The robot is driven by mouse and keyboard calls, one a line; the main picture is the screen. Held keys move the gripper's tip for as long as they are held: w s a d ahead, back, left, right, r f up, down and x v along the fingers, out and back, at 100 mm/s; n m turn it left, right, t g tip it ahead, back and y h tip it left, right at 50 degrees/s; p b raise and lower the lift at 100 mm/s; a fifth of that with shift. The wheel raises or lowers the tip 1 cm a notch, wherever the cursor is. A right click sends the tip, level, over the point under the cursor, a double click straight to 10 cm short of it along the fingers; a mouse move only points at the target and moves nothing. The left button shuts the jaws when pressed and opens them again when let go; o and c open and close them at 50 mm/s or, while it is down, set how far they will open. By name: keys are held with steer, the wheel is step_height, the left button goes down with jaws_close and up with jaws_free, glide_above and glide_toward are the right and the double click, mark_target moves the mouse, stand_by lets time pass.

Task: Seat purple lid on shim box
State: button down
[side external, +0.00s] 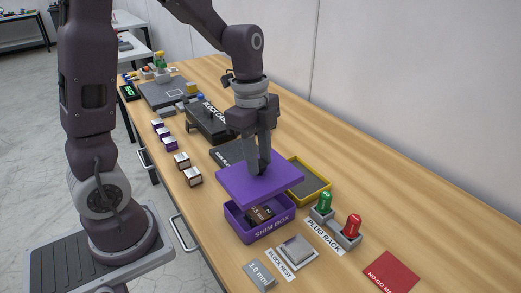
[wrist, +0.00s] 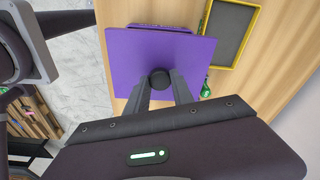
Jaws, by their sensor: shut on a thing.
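The purple lid (side external: 258,184) is a flat plate with a dark round knob on top. My gripper (side external: 261,165) is shut on that knob and holds the lid above the shim box (side external: 272,229). The shim box is an open purple box labelled SHIM BOX, with dark and brown blocks inside it. The lid is apart from the box, with a gap showing at the front. In the wrist view the lid (wrist: 190,64) lies below my gripper (wrist: 160,82), and only a thin strip of the box shows at its far edge.
A yellow-rimmed tray (side external: 325,189) stands close behind the lid. The plug rack (side external: 347,236) with a green and a red plug is to the right. The block nest (side external: 297,250) and a 1.0 mm block (side external: 258,276) lie in front. Bare wood is free at the back right.

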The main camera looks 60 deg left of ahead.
step_height(320, 180, down, 7)
steer(key=shift+f, duration=0.15)
steer(key=shift+f, duration=0.8)
stand_by(0.9)
steer(key=c, duration=1)
jaws_free()
steer(key=shift+r, duration=0.15)
steer(key=r, duration=0.6)
steer(key=shift+a, duration=0.4)
steer(key=shift+s+r, duration=0.1)
steer(key=shift+r, duration=0.3)
